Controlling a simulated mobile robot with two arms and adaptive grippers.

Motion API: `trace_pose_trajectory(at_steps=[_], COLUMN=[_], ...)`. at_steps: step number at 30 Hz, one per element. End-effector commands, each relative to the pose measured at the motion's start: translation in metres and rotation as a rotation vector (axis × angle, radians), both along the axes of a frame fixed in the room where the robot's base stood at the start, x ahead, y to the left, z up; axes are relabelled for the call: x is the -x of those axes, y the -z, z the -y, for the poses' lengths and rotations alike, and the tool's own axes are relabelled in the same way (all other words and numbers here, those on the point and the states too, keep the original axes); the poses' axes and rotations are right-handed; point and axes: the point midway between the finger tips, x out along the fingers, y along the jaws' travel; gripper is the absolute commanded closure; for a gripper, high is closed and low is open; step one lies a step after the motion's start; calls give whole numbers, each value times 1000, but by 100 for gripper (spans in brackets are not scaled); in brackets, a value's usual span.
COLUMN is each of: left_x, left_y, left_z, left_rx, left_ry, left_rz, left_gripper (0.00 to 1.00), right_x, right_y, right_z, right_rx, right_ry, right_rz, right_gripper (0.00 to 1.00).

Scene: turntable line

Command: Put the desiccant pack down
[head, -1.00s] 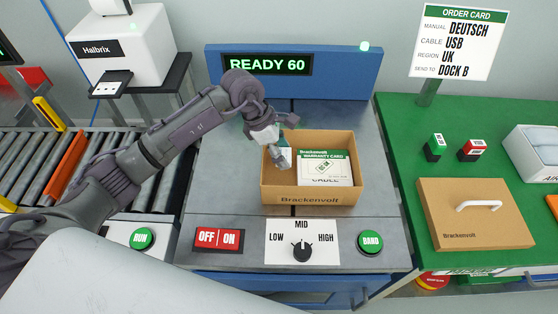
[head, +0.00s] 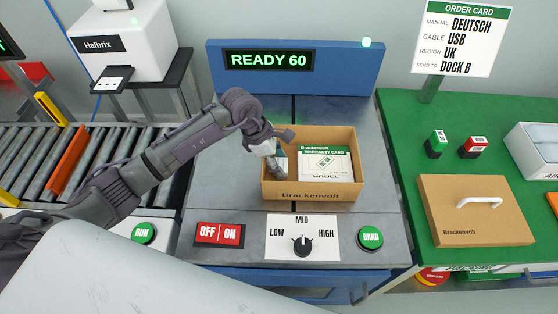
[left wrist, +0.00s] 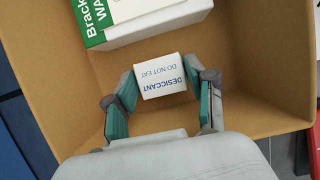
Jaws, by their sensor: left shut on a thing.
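The white desiccant pack (left wrist: 161,75), with blue print, is between the fingertips of my left gripper (left wrist: 164,88) in the left wrist view. In the head view the left gripper (head: 277,168) reaches into the left part of the open brown Brackenvolt carton (head: 312,195). The gripper is shut on the pack, inside the carton walls. I cannot tell whether the pack touches the carton floor. The pack is mostly hidden by the gripper in the head view. My right gripper is not in view.
A white box with a green-and-white warranty card (head: 326,160) fills the carton's right part, close to the pack. A brown lid with a white handle (head: 470,222) lies on the green table.

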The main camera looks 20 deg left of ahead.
Motion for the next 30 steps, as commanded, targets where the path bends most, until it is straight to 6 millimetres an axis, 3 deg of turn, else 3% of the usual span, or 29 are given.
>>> trace_pose_trajectory(at_steps=[4, 5, 9, 20, 25, 30], left_x=[0, 0, 0, 0, 0, 3], left_y=[6, 5, 4, 2, -15, -46], left_z=[0, 0, 0, 0, -1, -17], left_rx=[0, 0, 0, 1, 2, -3], left_ry=[0, 0, 0, 0, -1, 0], left_rz=[0, 0, 0, 0, 1, 6], left_gripper=[68, 43, 20, 20, 20, 20], right_x=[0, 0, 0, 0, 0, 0], right_y=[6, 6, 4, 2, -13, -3], right_z=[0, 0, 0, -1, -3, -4], right_rx=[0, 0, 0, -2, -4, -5], right_ry=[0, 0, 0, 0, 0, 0], right_rz=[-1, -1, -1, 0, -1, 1], right_gripper=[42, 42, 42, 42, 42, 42])
